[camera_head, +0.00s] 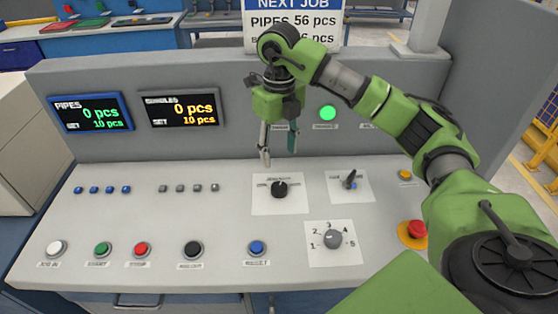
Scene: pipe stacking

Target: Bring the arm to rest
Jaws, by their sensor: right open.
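My right arm is green and comes in from the right, reaching over a grey control panel (110,221). My right gripper (278,152) hangs down above the panel's upper middle, its two fingers apart with nothing between them. Below it is a black rotary knob (279,189) on a white plate, and the fingers appear clear of it. My left gripper is not in view.
Several buttons line the panel's front, including a green one (103,249) and a blue one (257,248). A numbered dial (332,239) and a red emergency button (417,229) are at right. Two counter displays (91,112) and a lit green lamp (328,113) are behind.

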